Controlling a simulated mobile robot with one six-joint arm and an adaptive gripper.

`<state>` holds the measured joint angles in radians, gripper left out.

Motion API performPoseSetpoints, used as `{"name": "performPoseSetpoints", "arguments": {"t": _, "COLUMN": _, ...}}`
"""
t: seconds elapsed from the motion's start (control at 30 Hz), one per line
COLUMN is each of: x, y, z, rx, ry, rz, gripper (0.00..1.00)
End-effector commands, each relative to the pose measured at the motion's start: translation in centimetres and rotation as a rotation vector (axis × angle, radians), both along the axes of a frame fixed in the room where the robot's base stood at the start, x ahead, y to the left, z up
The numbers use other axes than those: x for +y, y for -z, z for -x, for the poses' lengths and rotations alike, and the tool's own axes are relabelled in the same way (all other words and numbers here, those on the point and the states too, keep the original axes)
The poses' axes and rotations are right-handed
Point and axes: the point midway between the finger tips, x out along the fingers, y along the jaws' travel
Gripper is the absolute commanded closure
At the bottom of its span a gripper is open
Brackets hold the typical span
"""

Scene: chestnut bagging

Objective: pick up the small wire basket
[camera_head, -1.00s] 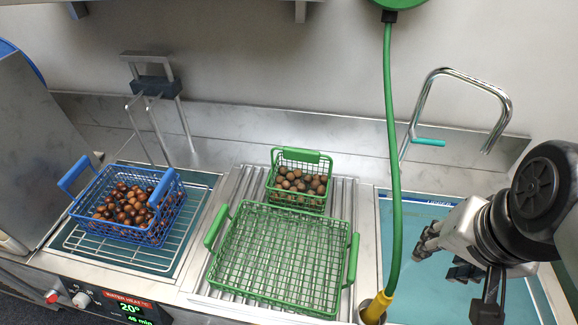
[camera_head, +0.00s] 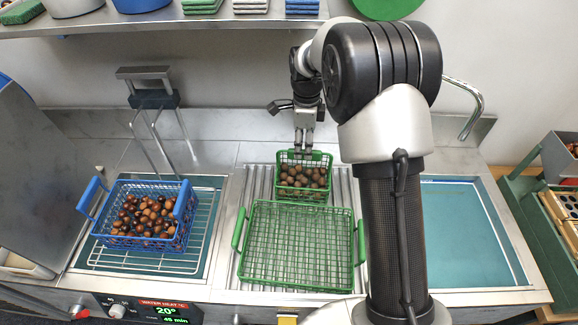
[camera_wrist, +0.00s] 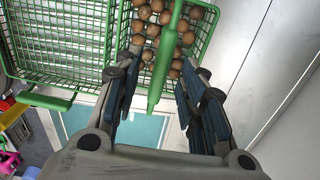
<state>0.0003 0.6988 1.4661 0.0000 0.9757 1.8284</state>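The small green wire basket (camera_head: 328,180) holds several brown chestnuts and stands behind the large green basket in the head view. My gripper (camera_head: 303,143) points down at its back side, where the handle is. In the wrist view, the small basket (camera_wrist: 207,38) is at the top centre, and its thick green handle (camera_wrist: 163,72) runs between my two fingers. My gripper (camera_wrist: 164,84) is open, with a gap visible on both sides of the handle. In the head view the fingertips partly hide the handle.
The empty large green basket (camera_head: 242,262) stands directly in front on the ribbed rack. A blue basket (camera_head: 97,228) of chestnuts sits on a wire rack at left. A metal lift frame (camera_head: 150,98) stands behind it. A teal basin (camera_head: 460,245) lies at right.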

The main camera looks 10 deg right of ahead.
Motion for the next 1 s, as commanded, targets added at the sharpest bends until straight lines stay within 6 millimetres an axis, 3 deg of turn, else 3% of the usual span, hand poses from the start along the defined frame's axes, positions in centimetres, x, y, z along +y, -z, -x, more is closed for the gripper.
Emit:
{"name": "performPoseSetpoints", "arguments": {"t": 0.37, "x": -0.2, "y": 3.8, "z": -0.1, "rx": 0.003, "ry": 0.005, "rz": 0.000, "gripper": 0.62}}
{"name": "performPoseSetpoints", "arguments": {"t": 0.6, "x": -0.3, "y": 7.3, "z": -0.2, "rx": 0.003, "ry": 0.004, "rz": 0.000, "gripper": 0.62}}
{"name": "performPoseSetpoints", "arguments": {"t": 0.87, "x": -0.3, "y": 7.5, "z": -0.2, "rx": 0.001, "ry": 0.004, "rz": 0.000, "gripper": 0.62}}
{"name": "performPoseSetpoints", "arguments": {"t": 1.0, "x": -0.3, "y": 7.4, "z": -0.2, "rx": 0.001, "ry": 0.004, "rz": 0.000, "gripper": 0.72}}
